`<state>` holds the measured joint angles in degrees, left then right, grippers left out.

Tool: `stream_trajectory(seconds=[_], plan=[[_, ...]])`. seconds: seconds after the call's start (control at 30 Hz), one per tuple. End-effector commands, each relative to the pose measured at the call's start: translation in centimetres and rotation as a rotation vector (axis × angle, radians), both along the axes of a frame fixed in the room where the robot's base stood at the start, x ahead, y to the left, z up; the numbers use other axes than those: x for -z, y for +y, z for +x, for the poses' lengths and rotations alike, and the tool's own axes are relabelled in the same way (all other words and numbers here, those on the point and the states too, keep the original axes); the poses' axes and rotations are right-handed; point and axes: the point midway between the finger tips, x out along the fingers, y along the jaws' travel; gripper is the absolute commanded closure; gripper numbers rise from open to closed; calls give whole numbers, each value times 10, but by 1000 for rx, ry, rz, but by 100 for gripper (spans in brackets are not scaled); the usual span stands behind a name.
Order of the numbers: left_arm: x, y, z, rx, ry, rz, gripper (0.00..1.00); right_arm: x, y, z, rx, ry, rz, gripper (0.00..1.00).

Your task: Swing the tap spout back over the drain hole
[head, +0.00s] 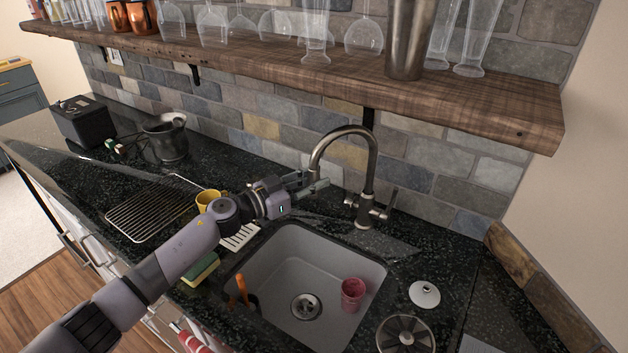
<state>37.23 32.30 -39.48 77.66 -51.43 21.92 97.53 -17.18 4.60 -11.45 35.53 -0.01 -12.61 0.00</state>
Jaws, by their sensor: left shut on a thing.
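The tap (371,170) is brushed metal and stands behind the sink, its arched spout pointing left. The spout's end is at my left gripper (312,184), which is shut on it; the fingers partly hide the tip. In the picture this end lies above the sink's back left rim. The drain hole (305,306) is in the floor of the pale sink (262,262), well below the spout end in the picture. My right gripper is out of view.
A pink cup (352,294) stands in the sink, right of the drain. An orange-handled item (242,290) is at its left side. A yellow mug (207,199) is beside my left wrist. A wooden shelf (300,72) with glasses hangs above the tap.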

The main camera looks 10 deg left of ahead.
Motion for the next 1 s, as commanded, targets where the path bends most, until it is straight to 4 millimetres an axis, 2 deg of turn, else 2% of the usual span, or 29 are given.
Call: stream_trajectory(seconds=[0.3,0.77,1.0], plan=[[0,0,0,-1,0,0,100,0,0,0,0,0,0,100],[0,0,1,-1,0,0,100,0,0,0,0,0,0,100],[0,-10,11,-14,0,0,100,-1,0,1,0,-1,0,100]])
